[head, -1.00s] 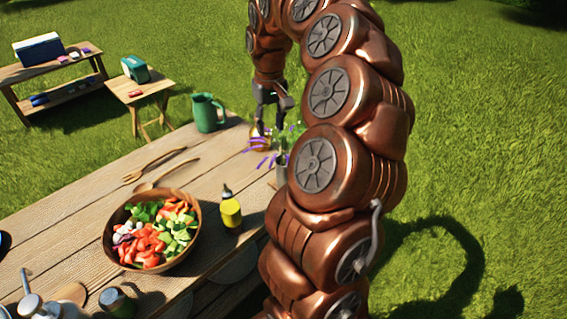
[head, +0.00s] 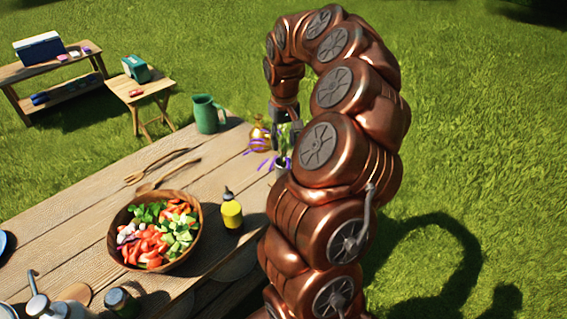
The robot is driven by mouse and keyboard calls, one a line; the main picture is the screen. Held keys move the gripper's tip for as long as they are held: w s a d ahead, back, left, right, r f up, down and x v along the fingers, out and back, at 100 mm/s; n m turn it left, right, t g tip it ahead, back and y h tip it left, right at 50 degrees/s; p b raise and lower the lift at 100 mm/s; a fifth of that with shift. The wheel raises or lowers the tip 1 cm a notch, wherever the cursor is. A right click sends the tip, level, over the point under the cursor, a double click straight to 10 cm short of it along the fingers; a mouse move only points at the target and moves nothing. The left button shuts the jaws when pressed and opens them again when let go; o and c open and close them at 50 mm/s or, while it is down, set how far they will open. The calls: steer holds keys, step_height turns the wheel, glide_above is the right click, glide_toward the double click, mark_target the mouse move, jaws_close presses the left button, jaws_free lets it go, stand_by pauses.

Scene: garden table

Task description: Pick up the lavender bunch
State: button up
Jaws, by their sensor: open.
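My arm hides part of the bunch and the pot. My gripper (head: 285,118) points down at the bunch, close above or among its stems. It is open; whether its fingers touch the stems cannot be told.
An amber bottle (head: 259,132) stands right behind the bunch, and a green jug (head: 206,114) is to its left. A salad bowl (head: 112,236), a yellow bottle (head: 231,213) and wooden servers (head: 160,166) are on the table (head: 75,220). Grass lies beyond the right edge.

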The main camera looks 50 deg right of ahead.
mark_target(284, 162)
steer(key=shift+f, duration=1.25)
jaws_close()
